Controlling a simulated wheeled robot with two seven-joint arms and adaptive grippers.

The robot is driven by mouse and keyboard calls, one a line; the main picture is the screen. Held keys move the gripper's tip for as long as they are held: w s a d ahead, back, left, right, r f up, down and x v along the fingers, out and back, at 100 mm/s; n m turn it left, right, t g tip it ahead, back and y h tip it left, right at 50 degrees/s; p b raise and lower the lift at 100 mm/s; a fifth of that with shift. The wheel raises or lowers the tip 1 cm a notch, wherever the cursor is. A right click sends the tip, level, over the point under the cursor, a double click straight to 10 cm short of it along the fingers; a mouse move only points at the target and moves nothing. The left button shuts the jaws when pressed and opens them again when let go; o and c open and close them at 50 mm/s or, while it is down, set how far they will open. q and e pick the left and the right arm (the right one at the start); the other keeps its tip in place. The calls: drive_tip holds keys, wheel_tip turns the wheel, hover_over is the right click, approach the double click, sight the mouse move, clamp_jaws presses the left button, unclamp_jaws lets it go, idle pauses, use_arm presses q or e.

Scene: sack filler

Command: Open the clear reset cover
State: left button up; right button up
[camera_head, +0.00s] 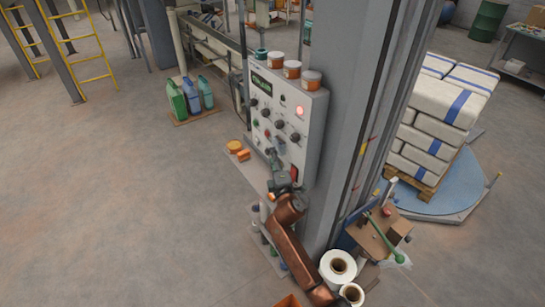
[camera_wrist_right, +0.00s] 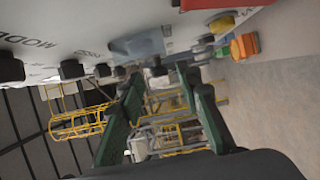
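The grey control panel (camera_head: 285,105) stands in the middle of the head view, with a lit display, dark knobs and a glowing red lamp. My right gripper (camera_head: 272,158) is close to the lower part of its face, at the end of a copper-coloured arm. In the wrist view my right gripper (camera_wrist_right: 158,82) shows two dark green fingers well apart, with nothing between them. A bluish see-through cover (camera_wrist_right: 145,45) sits on the panel face just beyond the fingertips, seemingly closed; I cannot tell whether a finger touches it. In the head view I cannot make it out. My left gripper is out of view.
Several jars (camera_head: 291,69) stand on top of the panel. A grey column (camera_head: 350,100) rises right beside it. Orange items (camera_head: 239,150) lie on a low ledge left of the panel. White rolls (camera_head: 338,266) stand below right.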

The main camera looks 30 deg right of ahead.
drive_tip(key=shift+w+d, duration=0.15)
drive_tip(key=shift+w, duration=0.45)
drive_tip(key=shift+c, duration=0.7)
clamp_jaws()
